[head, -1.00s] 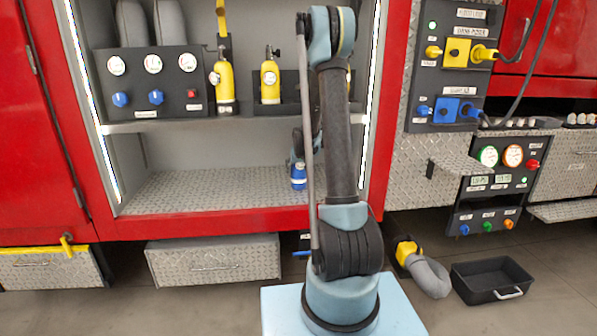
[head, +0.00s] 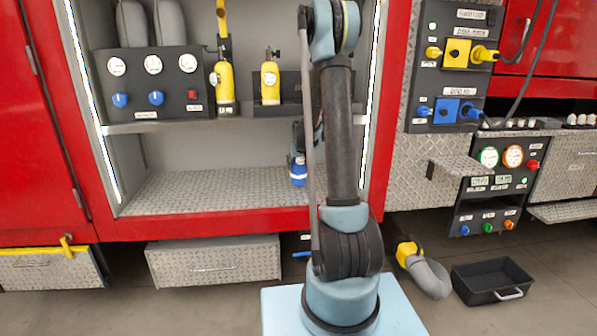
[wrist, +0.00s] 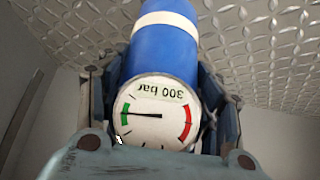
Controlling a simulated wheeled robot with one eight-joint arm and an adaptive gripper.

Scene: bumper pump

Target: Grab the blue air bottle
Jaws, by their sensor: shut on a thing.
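The blue air bottle (wrist: 165,50) has a white band and a round gauge face marked 300 bar. In the wrist view it lies between the fingers of my gripper (wrist: 162,88), gauge toward the camera, and the fingers close on its sides. In the head view the blue bottle (head: 298,174) shows small and upright over the lower metal shelf, just left of my arm. My gripper (head: 298,157) is above it there and partly hidden by my arm. I cannot tell whether the bottle's base touches the shelf.
Two yellow bottles (head: 225,85) stand on the upper shelf (head: 160,126), beside a gauge panel (head: 152,85). The lower shelf (head: 200,190) is otherwise clear. A red frame edges the compartment. A black tray (head: 490,280) and a grey hose elbow (head: 430,278) lie on the floor at right.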

